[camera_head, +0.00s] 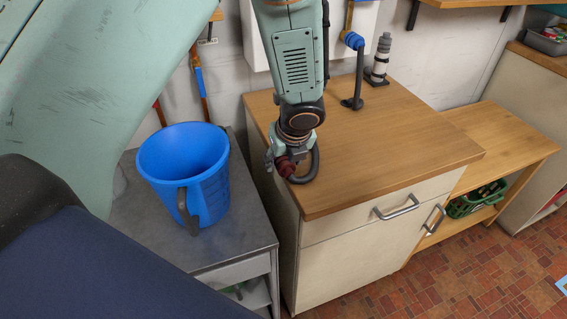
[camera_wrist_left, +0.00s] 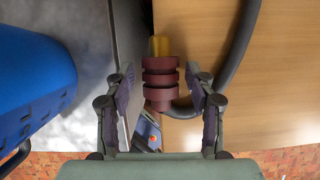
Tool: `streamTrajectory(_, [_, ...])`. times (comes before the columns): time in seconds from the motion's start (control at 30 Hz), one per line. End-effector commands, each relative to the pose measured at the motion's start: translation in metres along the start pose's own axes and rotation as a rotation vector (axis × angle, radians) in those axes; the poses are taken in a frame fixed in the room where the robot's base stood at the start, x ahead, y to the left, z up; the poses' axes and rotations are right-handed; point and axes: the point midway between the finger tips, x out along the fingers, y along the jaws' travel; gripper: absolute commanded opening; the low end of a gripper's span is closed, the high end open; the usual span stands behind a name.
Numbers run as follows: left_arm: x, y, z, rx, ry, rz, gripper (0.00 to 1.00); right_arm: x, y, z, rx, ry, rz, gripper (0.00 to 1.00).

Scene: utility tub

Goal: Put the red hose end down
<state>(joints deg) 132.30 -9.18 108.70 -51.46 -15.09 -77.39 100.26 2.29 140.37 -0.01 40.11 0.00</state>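The red hose end (camera_head: 287,166) is at the left edge of the wooden worktop, with its dark hose (camera_head: 311,168) curling round to the right. In the left wrist view the hose end (camera_wrist_left: 160,82) has ringed red sections and a brass-coloured tip. My left gripper (camera_wrist_left: 160,75) has a finger on each side of it, with a visible gap on both sides, so it is open around the hose end. The gripper (camera_head: 283,160) points down in the head view. I cannot tell whether the hose end rests on the worktop. My right gripper is not in view.
A blue bucket (camera_head: 205,180) stands on a grey table (camera_head: 150,232) left of the wooden worktop (camera_head: 400,150). A dark tap-like post (camera_head: 357,85) and a grey-and-white fitting (camera_head: 381,58) stand at the back. The worktop's middle and right are clear.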

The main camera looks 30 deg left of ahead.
Motion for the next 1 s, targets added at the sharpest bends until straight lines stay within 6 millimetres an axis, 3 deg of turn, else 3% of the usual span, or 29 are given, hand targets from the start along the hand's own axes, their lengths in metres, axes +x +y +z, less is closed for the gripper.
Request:
streamTrajectory(0.6, [0.000, 0.000, 0.000, 0.000, 0.000, 0.000, 0.00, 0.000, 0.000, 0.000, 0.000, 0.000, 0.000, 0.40])
streamTrajectory(0.83, [-0.003, 0.000, 0.001, 0.000, 0.000, 0.000, 0.00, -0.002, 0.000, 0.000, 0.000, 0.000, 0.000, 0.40])
streamTrajectory(1.0, [-0.022, 0.000, 0.009, -0.001, -0.002, -0.001, 0.00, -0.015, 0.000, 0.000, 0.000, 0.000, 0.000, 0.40])
